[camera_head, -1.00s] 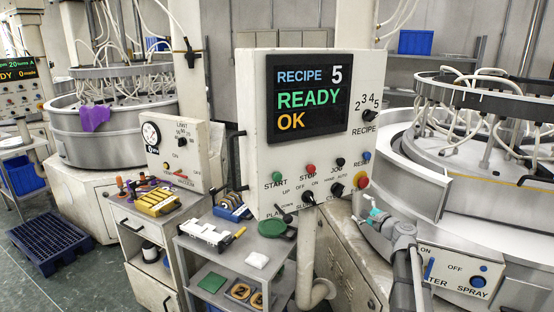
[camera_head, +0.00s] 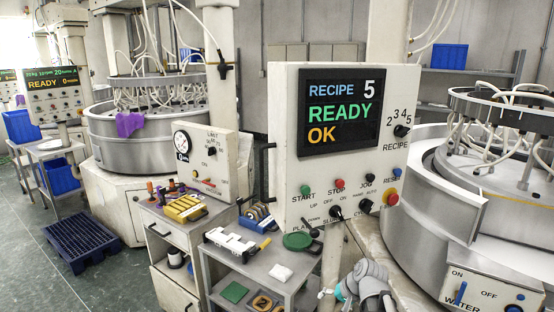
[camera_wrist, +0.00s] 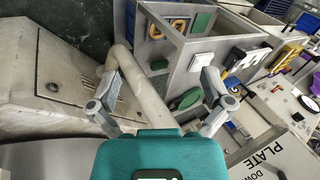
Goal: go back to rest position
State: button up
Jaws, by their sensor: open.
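My gripper (camera_wrist: 162,108) is open in the wrist view, with its two grey fingers spread wide and nothing between them. Its teal body fills the bottom middle of that view. In the head view my arm shows at the bottom, in front of and below the control panel (camera_head: 392,225). The panel's display (camera_head: 339,112) reads RECIPE 5, READY and OK. Below it are a green START button, a red STOP button and several switches. In the wrist view the fingers hang apart from the grey cart (camera_wrist: 182,72) and the pale pipe (camera_wrist: 145,88).
A grey cart (camera_head: 262,272) with a green round pad (camera_head: 299,241) and a white block (camera_head: 281,272) stands left of the panel. A lapping machine (camera_head: 440,205) takes up the right. A blue pallet (camera_head: 82,248) lies on open floor (camera_head: 35,270) at left.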

jog(key=s+f+n+g+h, duration=0.2)
jog(key=s+n+g+h, duration=0.1)
jog(key=s, duration=0.6)
jog(key=shift+s+d+f+n+h, duration=0.25)
jog(key=shift+n+h, duration=0.25)
jog(key=shift+h, duration=0.5)
